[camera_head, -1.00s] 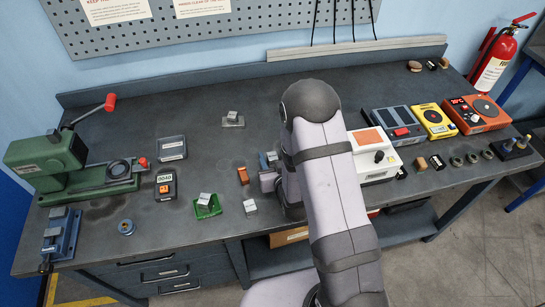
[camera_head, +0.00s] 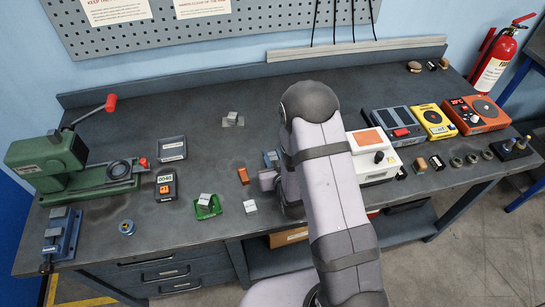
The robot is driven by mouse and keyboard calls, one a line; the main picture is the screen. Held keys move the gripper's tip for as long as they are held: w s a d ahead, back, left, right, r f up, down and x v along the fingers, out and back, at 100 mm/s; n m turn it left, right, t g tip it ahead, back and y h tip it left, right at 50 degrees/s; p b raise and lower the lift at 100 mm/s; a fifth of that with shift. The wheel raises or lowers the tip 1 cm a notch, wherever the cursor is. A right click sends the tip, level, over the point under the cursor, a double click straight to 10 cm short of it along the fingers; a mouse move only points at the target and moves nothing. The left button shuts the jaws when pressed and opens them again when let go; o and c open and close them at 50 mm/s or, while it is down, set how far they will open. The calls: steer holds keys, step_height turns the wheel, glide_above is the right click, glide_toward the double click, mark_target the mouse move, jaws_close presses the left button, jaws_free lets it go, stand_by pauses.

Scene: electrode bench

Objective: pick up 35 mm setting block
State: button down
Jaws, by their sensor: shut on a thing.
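My gripper (camera_head: 268,179) is low over the middle of the bench, just right of a small orange block (camera_head: 243,175). My arm covers much of it. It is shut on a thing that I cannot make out. No size mark is legible, so I cannot tell which piece is the 35 mm setting block. Small grey blocks show on a grey plate (camera_head: 232,118), in a green tray (camera_head: 204,201) and at the bench front (camera_head: 250,206). A blue piece (camera_head: 271,157) stands just behind my gripper, partly hidden.
A green press (camera_head: 49,160), a blue fixture (camera_head: 61,236) and a small meter (camera_head: 166,185) stand at left. A white device (camera_head: 373,160), a yellow device (camera_head: 434,120) and an orange device (camera_head: 476,113) stand at right. The bench's back middle is mostly clear.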

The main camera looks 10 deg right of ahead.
mark_target(272, 156)
steer(key=shift+r, duration=0.2)
steer(key=shift+r+b, duration=0.55)
steer(key=shift+r, duration=4.25)
steer(key=shift+a, duration=0.15)
